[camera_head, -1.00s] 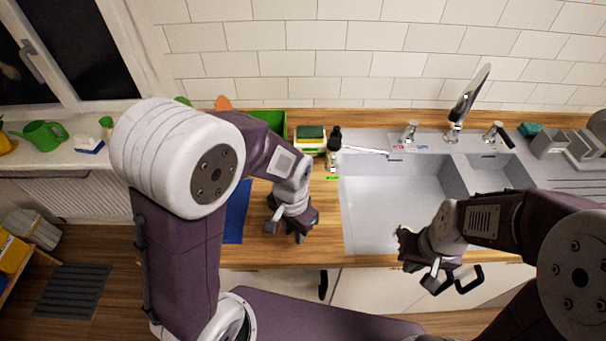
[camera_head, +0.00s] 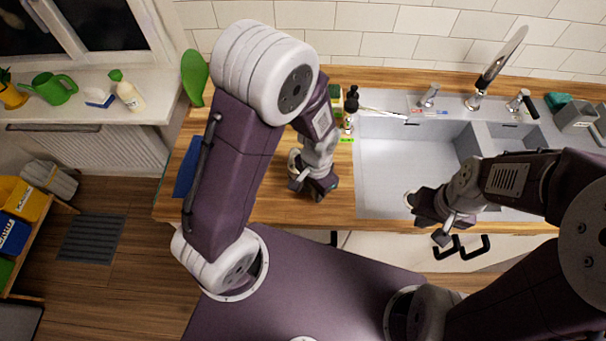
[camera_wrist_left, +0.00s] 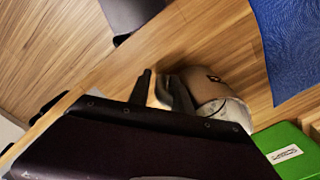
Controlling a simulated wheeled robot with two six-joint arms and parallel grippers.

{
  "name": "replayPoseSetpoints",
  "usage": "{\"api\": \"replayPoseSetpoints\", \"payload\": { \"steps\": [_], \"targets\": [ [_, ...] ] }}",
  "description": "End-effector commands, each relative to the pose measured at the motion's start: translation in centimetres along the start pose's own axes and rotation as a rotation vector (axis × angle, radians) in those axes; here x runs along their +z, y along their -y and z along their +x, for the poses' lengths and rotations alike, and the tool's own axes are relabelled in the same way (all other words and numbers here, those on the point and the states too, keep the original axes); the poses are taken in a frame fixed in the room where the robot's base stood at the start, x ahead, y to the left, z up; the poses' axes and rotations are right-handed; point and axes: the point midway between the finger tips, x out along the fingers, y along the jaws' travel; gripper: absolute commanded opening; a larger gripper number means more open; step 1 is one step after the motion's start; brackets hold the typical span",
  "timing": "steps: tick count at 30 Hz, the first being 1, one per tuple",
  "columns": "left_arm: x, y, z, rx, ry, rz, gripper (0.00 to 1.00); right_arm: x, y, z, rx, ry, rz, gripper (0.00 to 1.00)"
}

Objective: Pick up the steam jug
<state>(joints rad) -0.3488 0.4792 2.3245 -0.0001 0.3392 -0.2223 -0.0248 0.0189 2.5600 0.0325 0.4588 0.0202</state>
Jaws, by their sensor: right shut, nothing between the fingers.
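The steam jug appears to be the pale, rounded metal vessel (camera_wrist_left: 212,92) in the left wrist view. It stands on the wooden counter, with its lower part hidden by my wrist. In the head view a pale rim of it (camera_head: 293,161) shows just left of my left gripper (camera_head: 312,192), which hides the rest. In the left wrist view a dark finger (camera_wrist_left: 143,88) is close beside the jug's handle side; I cannot tell whether the fingers are around it or how wide they are. My right gripper (camera_head: 440,236) is shut and empty in front of the sink.
A blue mat (camera_head: 187,167) lies at the counter's left end. A green box (camera_wrist_left: 288,150) is close to the jug in the left wrist view. A dark bottle (camera_head: 351,98) and the sink (camera_head: 395,165) are to the right. Black cabinet handles (camera_head: 481,245) stick out below the counter.

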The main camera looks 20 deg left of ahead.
Motion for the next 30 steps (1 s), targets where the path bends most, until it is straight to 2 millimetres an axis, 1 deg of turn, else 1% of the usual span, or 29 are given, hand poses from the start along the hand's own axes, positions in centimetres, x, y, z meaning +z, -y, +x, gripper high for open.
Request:
{"api": "replayPoseSetpoints", "payload": {
  "steps": [1,4,11,12,13,14,30],
  "targets": [
    [0.1,0.0,0.9,0.001,0.005,0.0,0.25,0.0,0.0,0.0,0.0,0.0,0.0,0.0],
    [0.0,0.0,1.9,0.0,0.002,0.0,0.25,0.0,0.0,0.0,0.0,0.0,0.0,0.0],
    [0.0,0.0,2.1,-0.001,-0.001,-0.001,0.25,0.0,0.0,0.0,0.0,0.0,0.0,0.0],
    [0.0,0.0,2.1,-0.001,-0.001,-0.001,0.14,0.0,0.0,0.0,0.0,0.0,0.0,0.0],
    [0.0,0.0,2.1,-0.001,-0.001,-0.001,0.06,0.0,0.0,0.0,0.0,0.0,0.0,0.0],
    [0.0,0.0,2.1,-0.001,-0.001,-0.001,0.0,0.0,0.0,0.1,0.0,0.0,0.0,0.0],
    [-0.1,0.0,2.1,-0.001,-0.002,0.0,0.0,0.0,0.0,0.0,0.0,0.0,0.0,0.0]
  ]
}}
